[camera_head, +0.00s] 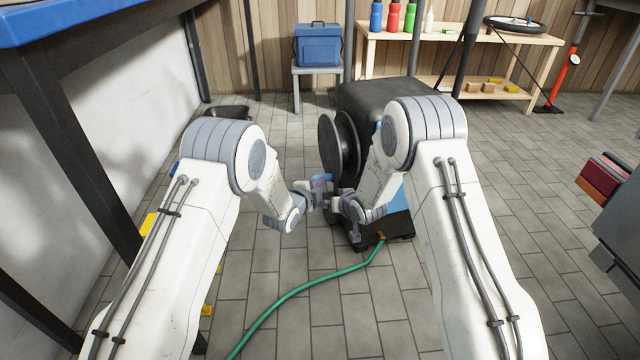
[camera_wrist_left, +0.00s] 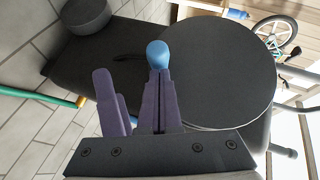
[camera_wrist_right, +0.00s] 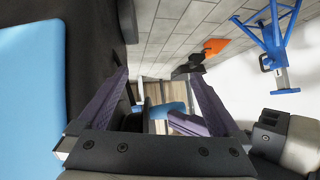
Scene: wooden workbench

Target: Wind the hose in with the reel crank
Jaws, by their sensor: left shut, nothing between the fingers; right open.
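The black hose reel (camera_head: 329,145) stands on a dark box-like base, mid-floor; its big round disc fills the right of the left wrist view (camera_wrist_left: 225,75). The blue crank knob (camera_head: 322,177) shows beside the disc, also in the left wrist view (camera_wrist_left: 157,53) and right wrist view (camera_wrist_right: 172,107). My left gripper (camera_wrist_left: 162,78) is shut and empty, its tips close to the knob; contact is unclear. My right gripper (camera_wrist_right: 162,85) is open, its fingers either side of the knob in its view. The green hose (camera_head: 300,287) runs from the base across the floor towards the lower left.
A blue bench (camera_head: 50,22) with dark legs stands on the left. A blue box (camera_head: 318,45) on a stool and a wooden shelf (camera_head: 460,40) with bottles stand behind. A grey cabinet (camera_head: 615,225) is on the right. The tiled floor between is mostly clear.

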